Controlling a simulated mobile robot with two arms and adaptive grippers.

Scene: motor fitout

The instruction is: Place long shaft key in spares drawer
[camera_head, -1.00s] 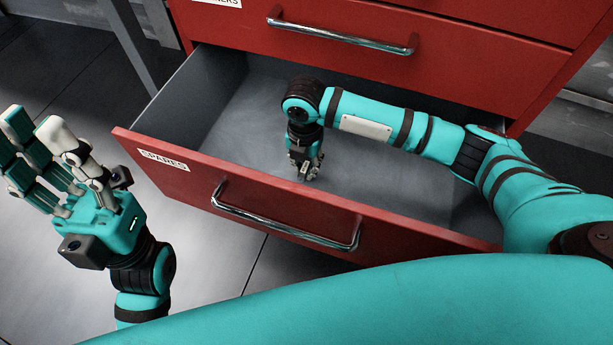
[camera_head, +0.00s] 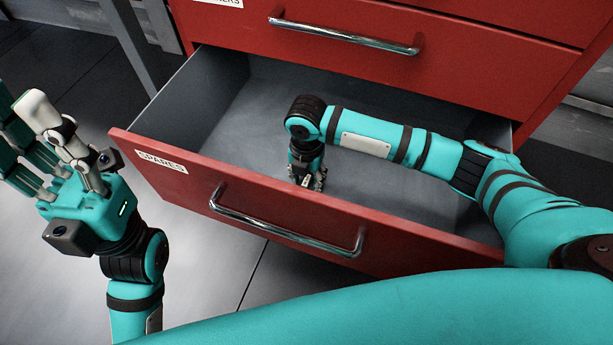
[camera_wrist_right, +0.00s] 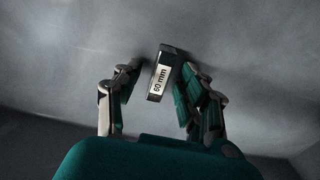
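The long shaft key (camera_wrist_right: 162,75) is a short dark bar with a white "60 mm" label in the right wrist view. It is between the fingers of my right gripper (camera_wrist_right: 160,85), with a narrow gap visible on each side, so the gripper looks open around it. In the head view the right gripper (camera_head: 306,182) points down inside the open spares drawer (camera_head: 240,196), low near its front panel. The key's contact with the drawer floor is hard to make out. My left gripper (camera_head: 55,150) is open and empty, left of the drawer.
The red drawer front carries a "SPARES" label (camera_head: 161,161) and a chrome handle (camera_head: 285,228). A closed red drawer with another chrome handle (camera_head: 340,37) is above. The rest of the grey drawer floor (camera_head: 260,115) looks bare.

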